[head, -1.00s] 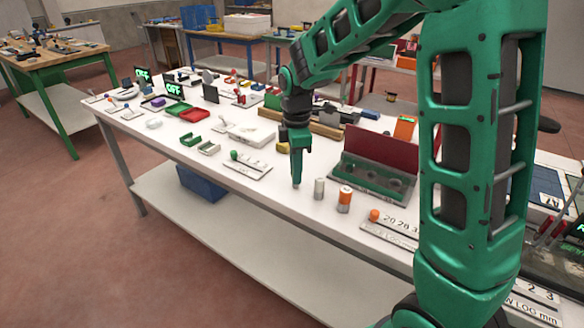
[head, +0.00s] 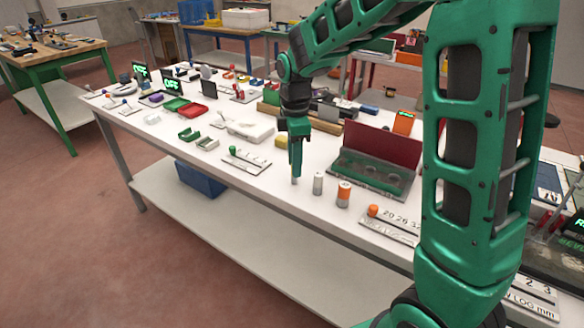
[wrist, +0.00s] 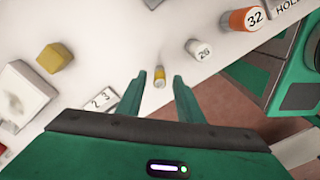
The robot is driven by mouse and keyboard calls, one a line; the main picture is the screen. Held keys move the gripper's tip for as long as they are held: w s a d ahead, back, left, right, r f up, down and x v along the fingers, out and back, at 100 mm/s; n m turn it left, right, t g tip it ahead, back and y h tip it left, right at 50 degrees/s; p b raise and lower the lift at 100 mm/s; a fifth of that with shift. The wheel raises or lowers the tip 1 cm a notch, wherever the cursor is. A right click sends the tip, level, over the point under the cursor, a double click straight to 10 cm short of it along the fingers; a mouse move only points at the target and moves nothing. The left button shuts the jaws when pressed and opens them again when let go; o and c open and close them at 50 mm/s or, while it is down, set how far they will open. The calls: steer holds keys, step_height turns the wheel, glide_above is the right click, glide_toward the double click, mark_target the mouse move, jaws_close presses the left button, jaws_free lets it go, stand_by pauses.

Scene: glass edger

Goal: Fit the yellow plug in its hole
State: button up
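The yellow plug (wrist: 159,77) is a small yellow cylinder with a pale end, between my fingertips in the wrist view. In the head view my gripper hides it. My gripper (head: 295,179) points straight down over the front of the white table. In the wrist view its two fingers (wrist: 158,84) are apart, one on each side of the plug, with gaps. I cannot tell how far down the plug they reach. A case (head: 383,187) with a raised dark red lid and a green panel with round holes stands to the right. Which hole suits the plug is not clear.
Right of my gripper stand a grey-white plug (head: 318,183) marked 26 and an orange-and-white plug (head: 343,193) marked 32. A numbered slider plate (head: 246,160) lies left. A yellow block (head: 281,141) lies behind. The table's front edge is close.

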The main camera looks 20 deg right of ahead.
steer(key=r, duration=0.8)
steer(key=shift+s+a+r, duration=0.1)
steer(key=shift+a+r, duration=0.1)
steer(key=shift+r, duration=0.2)
steer(key=s+d+f+m, duration=0.1)
steer(key=s+d+m, duration=0.6)
steer(key=s, duration=0.3)
steer(key=s+d+m, duration=0.8)
steer(key=s+d, duration=0.1)
steer(key=s, duration=0.2)
steer(key=shift+f+m, duration=0.3)
steer(key=shift+f, duration=0.1)
steer(key=shift+o, duration=0.5)
steer(key=s+d+f+m, duration=0.1)
steer(key=s+f+m, duration=0.2)
steer(key=s+m, duration=0.3)
steer(key=s, duration=0.3)
steer(key=shift+s+d+f+m, duration=0.2)
steer(key=shift+s+m, duration=0.1)
steer(key=shift+s, duration=0.35)
steer(key=shift+c, duration=0.7)
steer(key=shift+a, duration=0.1)
